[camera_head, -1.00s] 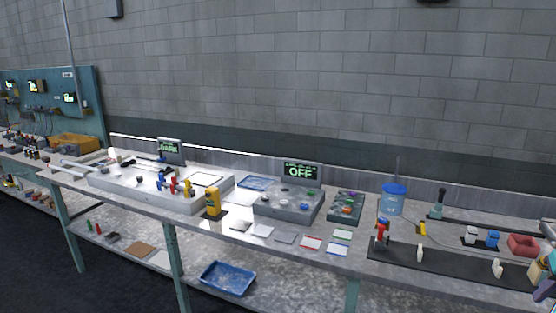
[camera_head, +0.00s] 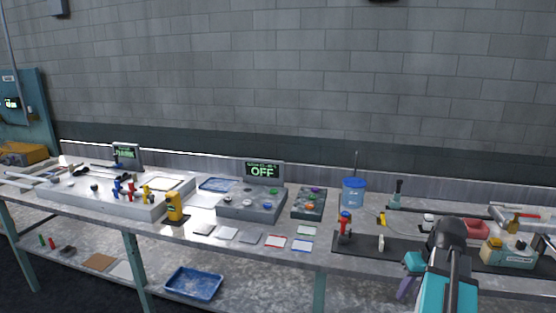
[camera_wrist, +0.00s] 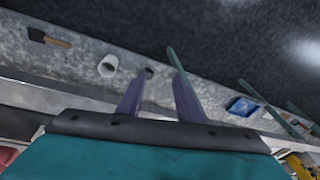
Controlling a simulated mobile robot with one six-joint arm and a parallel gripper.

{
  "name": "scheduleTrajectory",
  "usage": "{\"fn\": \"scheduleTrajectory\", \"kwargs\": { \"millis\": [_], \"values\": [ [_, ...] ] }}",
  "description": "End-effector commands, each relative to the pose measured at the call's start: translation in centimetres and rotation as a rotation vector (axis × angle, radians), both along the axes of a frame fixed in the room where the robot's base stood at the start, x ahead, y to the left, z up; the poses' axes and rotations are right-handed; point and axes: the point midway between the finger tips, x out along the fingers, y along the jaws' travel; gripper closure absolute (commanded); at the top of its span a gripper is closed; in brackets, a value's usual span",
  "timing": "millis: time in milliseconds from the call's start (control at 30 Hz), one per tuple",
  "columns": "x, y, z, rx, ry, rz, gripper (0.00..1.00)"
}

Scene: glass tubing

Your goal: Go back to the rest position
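My gripper (camera_wrist: 157,85) shows two purple fingers standing apart in the wrist view, with nothing held between them. Past the fingers lie the grey shelf (camera_wrist: 70,50) and dark floor. In the head view my teal and black arm rises at the lower right, in front of the workbench (camera_head: 215,243). A purple finger (camera_head: 406,288) shows beside it at the lower left; the fingertips are hard to make out there. The arm hides part of the black mat (camera_head: 363,246) and some things behind it.
An "OFF" display (camera_head: 263,171) stands behind a grey knob panel (camera_head: 250,207). A blue tray (camera_head: 194,284) lies on the lower shelf.

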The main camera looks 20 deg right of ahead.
Motion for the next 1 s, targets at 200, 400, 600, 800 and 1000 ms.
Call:
{"fn": "scheduleTrajectory", "kwargs": {
  "millis": [200, 400, 600, 800, 1000],
  "values": [
    [2.4, 5.4, -5.6, 0.059, 0.069, 0.098, 0.67],
    [3.7, 10.2, -10.3, 0.101, 0.131, 0.175, 0.67],
    [4.2, 15.0, -14.9, 0.136, 0.198, 0.245, 0.67],
    [3.8, 19.7, -19.3, 0.161, 0.268, 0.306, 0.67],
    [2.6, 24.2, -23.6, 0.178, 0.338, 0.363, 0.67]
  ]
}}
